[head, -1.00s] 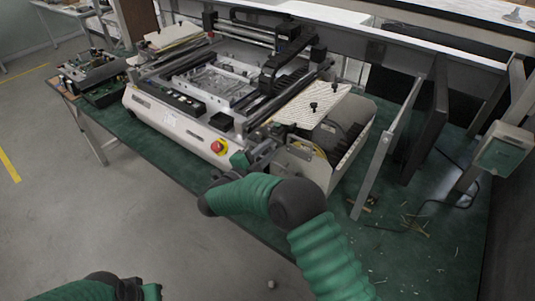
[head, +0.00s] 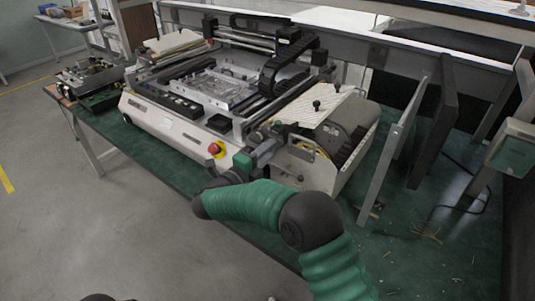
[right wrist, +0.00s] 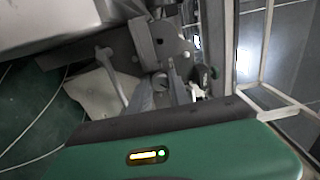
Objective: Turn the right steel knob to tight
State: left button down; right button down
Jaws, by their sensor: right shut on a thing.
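My right gripper (head: 270,148) reaches the front right side of the white benchtop machine (head: 165,120), near a grey bracket. In the right wrist view its grey fingers (right wrist: 168,90) close around a small round grey part, which I take to be the right steel knob (right wrist: 160,82). In the head view the gripper and wrist hide this knob. How far the knob is turned cannot be told. My left gripper is not in view; only a dark bit of what seems to be my left arm shows at the bottom edge.
A red emergency button on a yellow base (head: 216,149) sits just left of my right gripper. A grey metal post (head: 392,150) stands to the right. Loose wires (head: 428,232) lie on the green table top.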

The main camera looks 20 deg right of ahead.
jog(key=shift+f, duration=0.25)
jog(key=c, duration=1.2)
grip_release()
jog(key=shift+r, duration=0.1)
jog(key=shift+c, duration=0.2)
jog(key=v, duration=1.7)
jog(key=shift+p, duration=0.35)
